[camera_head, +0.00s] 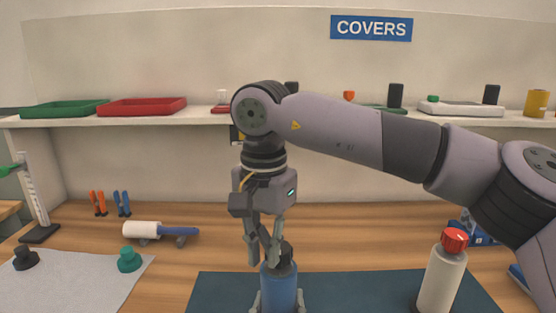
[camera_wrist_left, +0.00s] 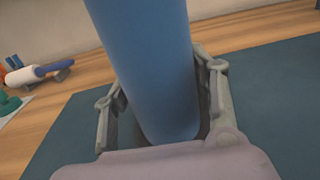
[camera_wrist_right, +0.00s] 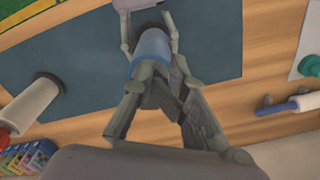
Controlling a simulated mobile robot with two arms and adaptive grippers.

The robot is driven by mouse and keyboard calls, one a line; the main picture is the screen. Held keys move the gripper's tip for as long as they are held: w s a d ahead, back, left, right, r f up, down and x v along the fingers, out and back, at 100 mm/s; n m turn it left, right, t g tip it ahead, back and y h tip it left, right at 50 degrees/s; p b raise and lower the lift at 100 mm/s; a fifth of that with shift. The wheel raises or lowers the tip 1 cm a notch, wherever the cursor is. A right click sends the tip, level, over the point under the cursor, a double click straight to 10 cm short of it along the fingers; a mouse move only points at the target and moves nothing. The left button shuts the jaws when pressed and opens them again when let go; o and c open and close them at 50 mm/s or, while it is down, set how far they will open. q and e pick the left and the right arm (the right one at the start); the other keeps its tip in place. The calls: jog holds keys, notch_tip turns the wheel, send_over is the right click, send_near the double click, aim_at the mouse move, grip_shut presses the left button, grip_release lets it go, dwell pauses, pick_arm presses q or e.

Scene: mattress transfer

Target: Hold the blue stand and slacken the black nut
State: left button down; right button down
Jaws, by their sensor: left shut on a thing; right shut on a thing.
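The blue stand (camera_head: 279,286) stands upright on the dark teal mat (camera_head: 225,290). My left gripper (camera_head: 278,304) is shut around its lower part from the front. The left wrist view shows the blue stand (camera_wrist_left: 150,65) between the fingers of my left gripper (camera_wrist_left: 163,115). The black nut (camera_head: 286,255) sits on top of the stand. My right gripper (camera_head: 268,258) points down from above and is shut on the nut. In the right wrist view my right gripper (camera_wrist_right: 160,98) mostly hides the nut, with the blue stand (camera_wrist_right: 150,46) beyond it.
A white bottle with a red cap (camera_head: 441,275) stands right of the stand. A white-and-blue roller (camera_head: 160,231) lies on a rest at the left. Green (camera_head: 129,260) and black (camera_head: 26,258) knobs sit on a pale cloth. A shelf (camera_head: 200,117) runs along the back.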

pick_arm(q)
jog(key=shift+r, duration=0.2)
jog(key=shift+w, duration=0.1)
pick_arm(e)
notch_tip(320, 180, up, 6)
jog(key=shift+s+a, duration=0.2)
jog(key=shift+s, duration=0.1)
pick_arm(q)
jog(key=c, duration=1.1)
grip_release()
jog(key=o, duration=0.5)
jog(key=shift+f, duration=0.15)
